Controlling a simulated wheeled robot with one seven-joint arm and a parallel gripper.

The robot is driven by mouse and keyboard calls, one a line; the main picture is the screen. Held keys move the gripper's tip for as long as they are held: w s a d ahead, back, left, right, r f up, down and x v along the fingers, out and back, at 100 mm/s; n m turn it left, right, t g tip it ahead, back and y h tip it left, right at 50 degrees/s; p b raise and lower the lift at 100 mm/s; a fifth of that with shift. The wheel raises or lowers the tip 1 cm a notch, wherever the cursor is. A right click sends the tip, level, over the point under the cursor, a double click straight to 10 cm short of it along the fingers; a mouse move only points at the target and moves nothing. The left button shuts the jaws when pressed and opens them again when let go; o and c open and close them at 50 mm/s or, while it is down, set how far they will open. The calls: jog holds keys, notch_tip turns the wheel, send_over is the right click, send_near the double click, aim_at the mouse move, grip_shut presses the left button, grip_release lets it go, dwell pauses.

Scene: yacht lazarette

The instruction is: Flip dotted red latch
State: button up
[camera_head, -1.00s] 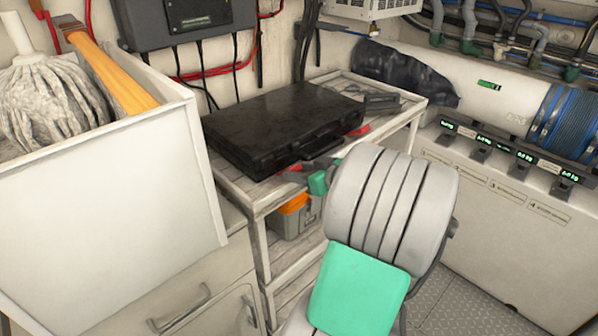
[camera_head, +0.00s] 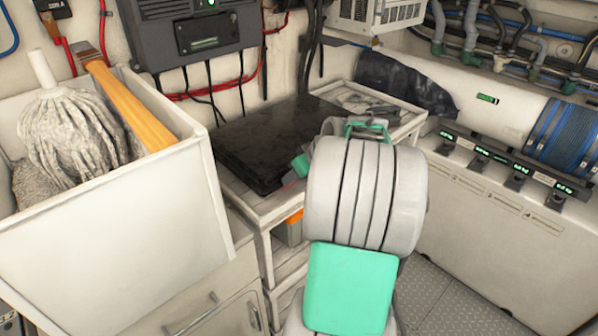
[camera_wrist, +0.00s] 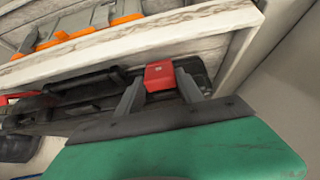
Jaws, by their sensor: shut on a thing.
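A black case (camera_head: 262,142) lies on the bench. Its front edge is largely hidden by my arm in the head view. In the wrist view, a red latch (camera_wrist: 159,74) on the case's dark edge (camera_wrist: 85,84) sits between the two grey fingers of my gripper (camera_wrist: 159,86). The fingers are shut on it. Dots on this latch are too small to make out. A second red part (camera_wrist: 18,97) shows at the left edge of the wrist view. The fingertips are hidden behind my arm in the head view.
The case rests on a worn white shelf unit (camera_head: 392,136), with an orange-and-grey box (camera_head: 290,230) below. A white bin (camera_head: 120,225) with a mop stands left. A panel with green displays (camera_head: 500,165) is at right. The grated floor (camera_head: 440,300) is clear.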

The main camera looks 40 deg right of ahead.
jog(key=shift+w+r+g+p, duration=0.25)
jog(key=shift+w+g+p, duration=0.2)
jog(key=shift+g+p, duration=0.25)
jog(key=shift+w+r+g+p, duration=0.25)
jog(key=shift+w+g+p, duration=0.15)
jog(key=shift+g+p, duration=0.25)
jog(key=o, duration=1.4)
jog(key=v, duration=0.7)
jog(key=shift+r+b, duration=0.35)
jog(key=shift+r, duration=0.05)
